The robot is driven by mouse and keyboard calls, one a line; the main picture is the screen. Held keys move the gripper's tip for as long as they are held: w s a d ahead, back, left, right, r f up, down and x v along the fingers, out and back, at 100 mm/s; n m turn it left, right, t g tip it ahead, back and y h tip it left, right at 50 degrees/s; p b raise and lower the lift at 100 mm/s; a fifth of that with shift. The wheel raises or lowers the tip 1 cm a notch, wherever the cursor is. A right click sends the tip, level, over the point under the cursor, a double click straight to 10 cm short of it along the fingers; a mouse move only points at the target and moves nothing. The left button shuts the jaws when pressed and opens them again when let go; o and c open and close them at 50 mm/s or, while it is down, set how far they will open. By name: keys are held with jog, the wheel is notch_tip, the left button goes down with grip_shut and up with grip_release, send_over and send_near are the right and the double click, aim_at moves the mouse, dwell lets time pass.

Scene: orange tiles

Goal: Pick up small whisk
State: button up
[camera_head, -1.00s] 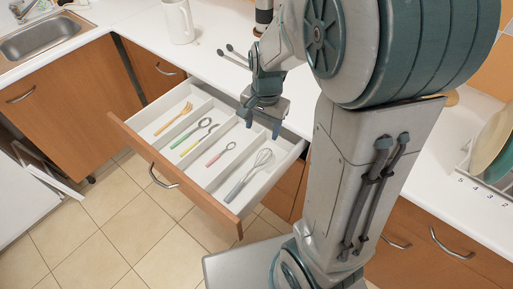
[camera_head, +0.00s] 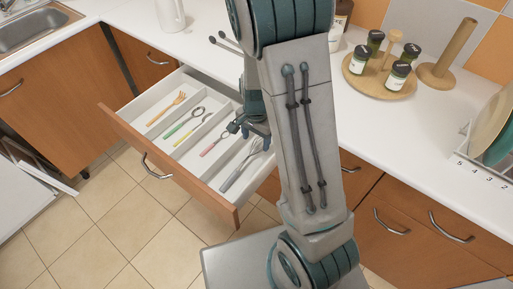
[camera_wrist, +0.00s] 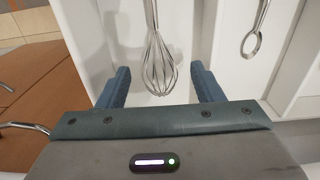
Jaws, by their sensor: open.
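The small whisk (camera_head: 243,164) lies in the right compartment of the open drawer (camera_head: 217,197), its grey handle toward the drawer front. Its wire head is partly hidden by my gripper in the head view. In the wrist view the whisk (camera_wrist: 160,62) shows its wire balloon between and just ahead of the two blue fingers. My gripper (camera_wrist: 160,88) is open and empty, with a finger on each side of the wire head. It hangs over the right compartment, and I cannot tell how high above the whisk it is.
A pink-handled utensil (camera_head: 214,144) lies in the compartment left of the whisk, behind a divider. The drawer's white walls stand close around the gripper. A spice rack (camera_head: 381,76) stands on the counter.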

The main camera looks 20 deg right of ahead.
aim_at(256, 142)
notch_tip(256, 142, down, 4)
jog(key=shift+s+d+f, duration=0.1)
jog(key=shift+f, duration=0.15)
jog(key=c, duration=0.7)
jog(key=shift+r, duration=0.1)
